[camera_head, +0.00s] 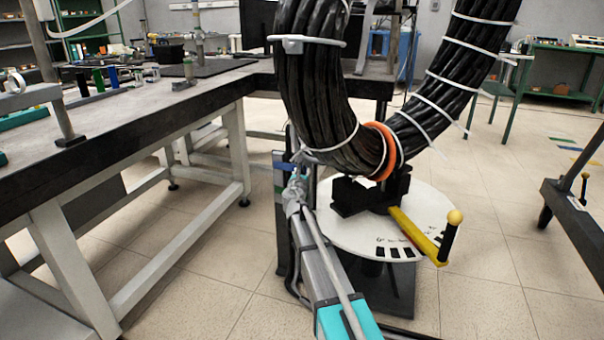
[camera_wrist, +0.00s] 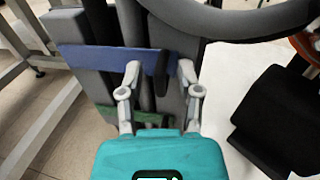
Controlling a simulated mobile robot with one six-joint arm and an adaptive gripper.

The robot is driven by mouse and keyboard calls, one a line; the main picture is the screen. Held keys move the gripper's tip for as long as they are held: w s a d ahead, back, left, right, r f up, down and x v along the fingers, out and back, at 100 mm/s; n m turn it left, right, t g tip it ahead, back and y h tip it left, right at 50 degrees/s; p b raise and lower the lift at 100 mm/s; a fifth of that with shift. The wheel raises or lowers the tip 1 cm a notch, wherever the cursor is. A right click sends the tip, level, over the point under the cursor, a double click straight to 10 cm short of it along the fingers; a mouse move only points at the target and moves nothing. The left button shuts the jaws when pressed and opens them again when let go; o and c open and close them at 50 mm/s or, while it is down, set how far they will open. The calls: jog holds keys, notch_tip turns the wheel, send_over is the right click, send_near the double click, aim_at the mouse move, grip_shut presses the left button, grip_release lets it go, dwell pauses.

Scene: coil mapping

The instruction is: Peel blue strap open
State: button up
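The blue strap (camera_wrist: 105,59) lies across grey upright panels in the wrist view, ahead of my gripper (camera_wrist: 159,72). In the head view a small part of the blue strap (camera_head: 283,166) shows at the left of the cable coil. My gripper's two fingers are apart, one on each side of a narrow dark tab (camera_wrist: 162,73). The fingertips overlap the strap's right part in the picture. I cannot tell whether they touch it. In the head view my gripper (camera_head: 297,178) is small and its fingertips are unclear.
A thick black cable bundle (camera_head: 318,80) with white ties and an orange band (camera_head: 384,150) hangs just above and right of my gripper. Below is a round white plate (camera_head: 345,238) with a yellow lever (camera_head: 415,234). A workbench (camera_head: 130,118) stands left. A green strap (camera_wrist: 135,117) lies lower.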

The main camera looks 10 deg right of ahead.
grip_shut()
jog(key=shift+d, duration=0.15)
